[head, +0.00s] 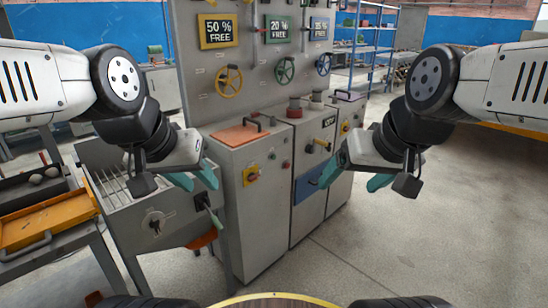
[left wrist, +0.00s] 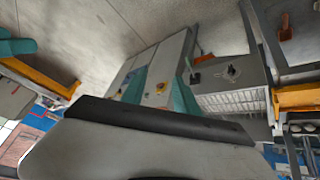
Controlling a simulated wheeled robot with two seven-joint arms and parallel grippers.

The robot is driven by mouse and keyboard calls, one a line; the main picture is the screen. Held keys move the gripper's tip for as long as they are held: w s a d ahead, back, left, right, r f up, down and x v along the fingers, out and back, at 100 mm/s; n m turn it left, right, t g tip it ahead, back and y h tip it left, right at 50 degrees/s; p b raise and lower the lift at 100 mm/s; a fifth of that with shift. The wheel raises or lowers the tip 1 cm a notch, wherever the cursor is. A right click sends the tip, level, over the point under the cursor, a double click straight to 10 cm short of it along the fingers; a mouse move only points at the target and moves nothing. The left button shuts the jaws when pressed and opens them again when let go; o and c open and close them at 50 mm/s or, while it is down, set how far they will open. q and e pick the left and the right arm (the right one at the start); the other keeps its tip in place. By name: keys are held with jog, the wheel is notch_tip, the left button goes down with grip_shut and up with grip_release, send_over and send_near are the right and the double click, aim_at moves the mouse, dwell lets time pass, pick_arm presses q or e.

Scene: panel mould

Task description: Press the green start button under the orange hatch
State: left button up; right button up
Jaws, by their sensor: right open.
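The orange hatch (head: 232,135) lies shut on top of the nearest grey cabinet (head: 250,225), with a dark handle on it. My left gripper (head: 195,178) is open and empty, in front of and left of the cabinet in the head view. Its teal fingers stand apart in the left wrist view (left wrist: 160,95).
A grey bin with a slatted top (head: 155,225) and a green-handled lever (head: 214,218) stands left of the cabinet. An orange tray (head: 45,220) lies further left. Handwheels and signs hang on the panel (head: 205,85) behind. The floor at right (head: 420,245) is clear.

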pick_arm(q)
grip_shut()
dwell(1.7)
